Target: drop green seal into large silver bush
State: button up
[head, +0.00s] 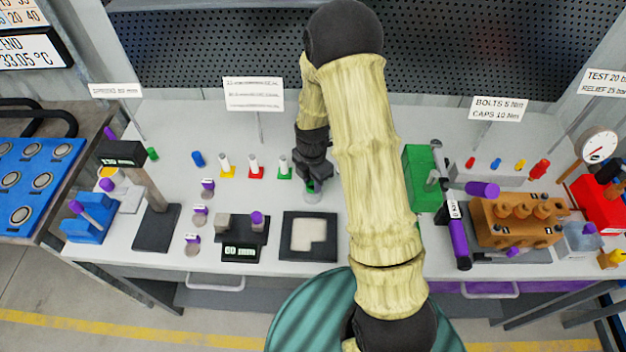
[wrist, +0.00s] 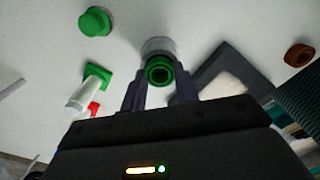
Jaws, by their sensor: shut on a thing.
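The green seal (wrist: 159,71) is a ring between the two fingers of my gripper (wrist: 160,84) in the wrist view. My gripper is shut on it. The silver bush (wrist: 157,46) is a pale cylinder directly behind the seal, with its upper part showing past it. In the head view my gripper (head: 314,180) points down over the bush (head: 313,197), and a bit of the green seal (head: 311,187) shows at the bush's top. I cannot tell whether the seal is inside the bush's mouth or just above it.
A white post on a green base (head: 284,170) stands left of my gripper. A black tray with a pale insert (head: 290,239) lies in front of the bush. A green box (head: 420,165) stands to the right, beyond my arm. A brown ring (wrist: 299,55) lies at the wrist view's right.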

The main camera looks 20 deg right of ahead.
jog(key=o, duration=1)
jog(key=shift+o, duration=0.2)
notch_tip(320, 180, up, 17)
jog(key=b, duration=0.1)
jog(key=shift+r, duration=0.2)
dwell(0.6)
